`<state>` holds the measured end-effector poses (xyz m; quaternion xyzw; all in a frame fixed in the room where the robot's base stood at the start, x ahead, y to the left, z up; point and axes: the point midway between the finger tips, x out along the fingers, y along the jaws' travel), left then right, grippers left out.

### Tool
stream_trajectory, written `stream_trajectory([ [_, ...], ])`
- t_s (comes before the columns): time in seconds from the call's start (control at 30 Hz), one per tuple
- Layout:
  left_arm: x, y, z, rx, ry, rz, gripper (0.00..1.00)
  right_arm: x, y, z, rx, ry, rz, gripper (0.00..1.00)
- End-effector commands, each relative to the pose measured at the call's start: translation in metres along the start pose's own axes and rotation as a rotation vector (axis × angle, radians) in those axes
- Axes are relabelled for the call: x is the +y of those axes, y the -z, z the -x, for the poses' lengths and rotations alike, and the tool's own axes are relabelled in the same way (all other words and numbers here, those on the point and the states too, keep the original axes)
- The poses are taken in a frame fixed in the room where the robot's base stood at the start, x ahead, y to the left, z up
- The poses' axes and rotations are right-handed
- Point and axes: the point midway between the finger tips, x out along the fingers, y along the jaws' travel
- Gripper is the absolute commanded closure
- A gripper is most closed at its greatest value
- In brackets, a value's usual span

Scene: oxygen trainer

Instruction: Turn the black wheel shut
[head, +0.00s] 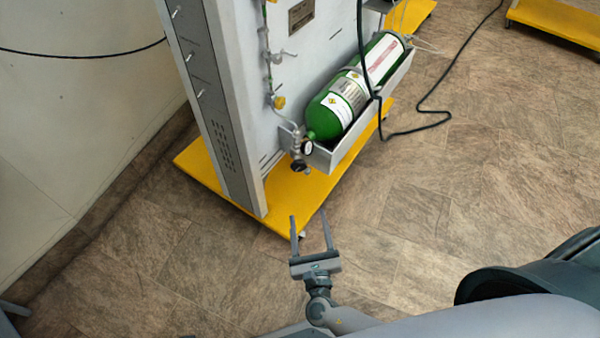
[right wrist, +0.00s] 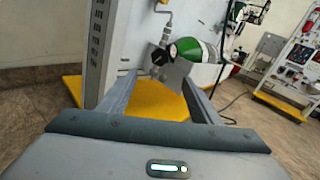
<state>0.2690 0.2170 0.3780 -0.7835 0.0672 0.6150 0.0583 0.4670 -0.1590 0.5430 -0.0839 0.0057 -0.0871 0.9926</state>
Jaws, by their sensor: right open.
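The black wheel (head: 299,166) is a small dark knob at the valve end of the green cylinder (head: 345,100), next to a round gauge (head: 307,147). In the right wrist view the black wheel (right wrist: 159,57) shows ahead, between the fingers and beyond their tips. My right gripper (head: 309,216) is open and empty, pointing toward the wheel from the near side, apart from it. It also shows in the right wrist view (right wrist: 159,82). My left gripper is not in view.
The cylinder lies in a grey tray (head: 350,145) on the side of a grey cabinet (head: 235,110) with a yellow base (head: 200,165). A black cable (head: 440,113) runs over the tiled floor at right. The floor in front is clear. A tool board (right wrist: 298,55) stands behind at right.

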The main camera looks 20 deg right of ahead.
Motion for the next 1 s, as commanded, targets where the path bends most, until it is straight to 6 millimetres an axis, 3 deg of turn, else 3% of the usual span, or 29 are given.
stream_trajectory([
  [0.27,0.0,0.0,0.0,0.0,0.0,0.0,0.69,0.0,0.001,-0.003,0.002,0.0,-0.002,0.42],
  [0.47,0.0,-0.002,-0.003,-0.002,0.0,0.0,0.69,0.0,0.0,-0.017,0.002,0.001,-0.002,0.42],
  [1.0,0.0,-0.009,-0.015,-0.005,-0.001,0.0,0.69,0.0,0.0,-0.106,0.001,0.001,-0.003,0.42],
])
